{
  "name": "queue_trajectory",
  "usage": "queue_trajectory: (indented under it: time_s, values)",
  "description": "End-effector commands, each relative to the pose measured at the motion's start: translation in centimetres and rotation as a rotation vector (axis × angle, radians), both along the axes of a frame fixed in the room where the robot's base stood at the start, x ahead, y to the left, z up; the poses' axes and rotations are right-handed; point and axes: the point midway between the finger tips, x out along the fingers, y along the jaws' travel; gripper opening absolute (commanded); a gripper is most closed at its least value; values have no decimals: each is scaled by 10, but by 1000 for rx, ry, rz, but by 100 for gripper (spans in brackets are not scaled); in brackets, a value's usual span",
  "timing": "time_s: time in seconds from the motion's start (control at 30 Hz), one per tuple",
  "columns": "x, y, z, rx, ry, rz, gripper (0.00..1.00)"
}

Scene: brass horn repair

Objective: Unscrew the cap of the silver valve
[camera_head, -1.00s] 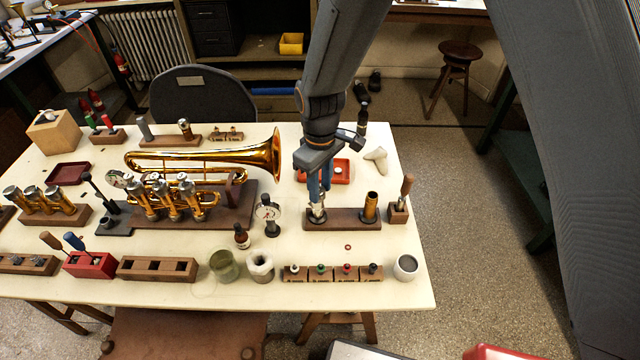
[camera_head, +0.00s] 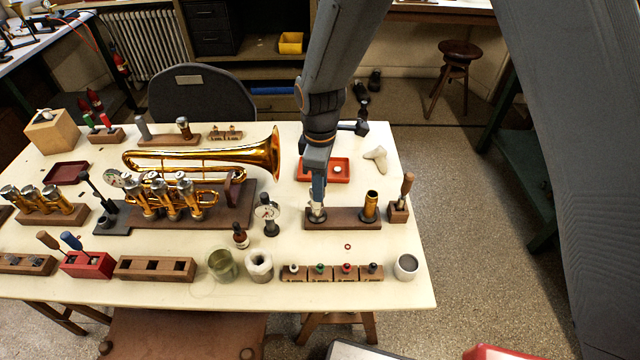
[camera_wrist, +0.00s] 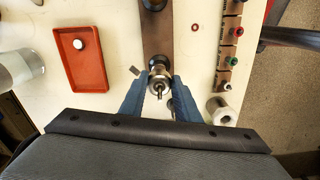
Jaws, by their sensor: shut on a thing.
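The silver valve (camera_head: 317,214) stands upright at the left end of a dark wooden holder (camera_head: 343,219). My gripper (camera_head: 317,203) points straight down at its top. In the wrist view, my gripper (camera_wrist: 159,84) has its two blue fingers on either side of the silver valve's top (camera_wrist: 159,73), closed on the cap, with a thin stem showing in the middle. The cap's lower edge and thread are hidden, so I cannot tell how loose it is. A brass valve (camera_head: 370,205) stands at the holder's right end.
A red tray (camera_head: 337,171) with a small white piece lies behind the holder. The brass horn (camera_head: 205,160) and a dial gauge (camera_head: 268,214) are to the left. Small blocks with coloured tops (camera_head: 333,273) and a red ring (camera_head: 348,247) lie in front. A screwdriver stand (camera_head: 399,212) is at right.

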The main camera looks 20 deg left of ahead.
Motion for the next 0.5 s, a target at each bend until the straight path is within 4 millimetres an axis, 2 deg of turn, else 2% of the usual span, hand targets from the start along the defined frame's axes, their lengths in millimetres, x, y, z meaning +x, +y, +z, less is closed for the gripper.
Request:
queue_trajectory:
  time_s: [0.13, 0.3, 0.5]
  values:
    - [1, 0, 0, 1, -1, 48, 2]
    - [2, 1, 0, 0, 0, 217, 2]
    - [2, 1, 3, 0, 0, 211, 2]
